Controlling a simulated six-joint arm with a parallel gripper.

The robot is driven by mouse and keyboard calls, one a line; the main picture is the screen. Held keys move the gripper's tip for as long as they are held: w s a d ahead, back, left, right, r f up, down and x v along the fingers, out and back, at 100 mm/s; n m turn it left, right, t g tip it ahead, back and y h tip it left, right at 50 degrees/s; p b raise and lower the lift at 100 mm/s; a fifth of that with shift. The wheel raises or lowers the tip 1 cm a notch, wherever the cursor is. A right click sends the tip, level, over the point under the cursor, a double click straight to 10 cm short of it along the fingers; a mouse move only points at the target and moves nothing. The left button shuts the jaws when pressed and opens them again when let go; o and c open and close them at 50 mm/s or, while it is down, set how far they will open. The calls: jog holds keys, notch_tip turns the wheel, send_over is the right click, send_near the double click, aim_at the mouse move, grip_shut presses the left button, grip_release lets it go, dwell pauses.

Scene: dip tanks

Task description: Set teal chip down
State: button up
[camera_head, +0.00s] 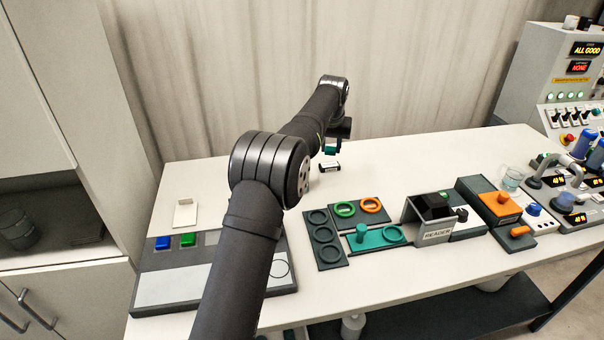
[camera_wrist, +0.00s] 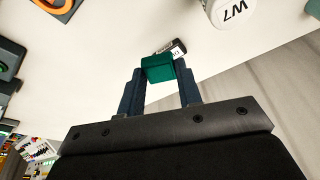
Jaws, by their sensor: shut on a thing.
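The teal chip (camera_wrist: 157,69) is a small dark-teal block held between the two fingers of my gripper (camera_wrist: 160,75) in the wrist view. In the head view, my gripper (camera_head: 332,143) points down over the back of the white table, with a bit of teal chip (camera_head: 331,151) at its tips. A small black piece with a white label (camera_head: 330,166) lies on the table just in front of it. It also shows right behind the chip in the wrist view (camera_wrist: 176,47). I cannot tell whether the chip touches the table or that piece.
Dark trays with ring slots (camera_head: 325,239), green and orange rings (camera_head: 371,204), and a teal tray (camera_head: 376,239) stand in front. A reader box (camera_head: 435,236) stands to their right. The back of the white table is mostly clear.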

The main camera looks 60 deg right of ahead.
aim_at(326, 152)
jog(key=f, duration=0.1)
jog(key=w+f, duration=0.1)
jog(key=f, duration=0.1)
jog(key=shift+w+f, duration=0.15)
jog(key=shift+w, duration=0.2)
jog(key=w+f, duration=0.2)
jog(key=w, duration=0.1)
jog(key=w+d+f, duration=0.1)
jog(key=w+f, duration=0.1)
jog(key=w, duration=0.1)
jog(key=w+f, duration=0.2)
jog(key=w, duration=0.2)
jog(key=shift+d, duration=0.2)
jog(key=shift+f, duration=1.95)
jog(key=shift+f, duration=0.15)
jog(key=o, duration=1)
jog(key=v, duration=1.2)
jog(key=shift+s, duration=0.1)
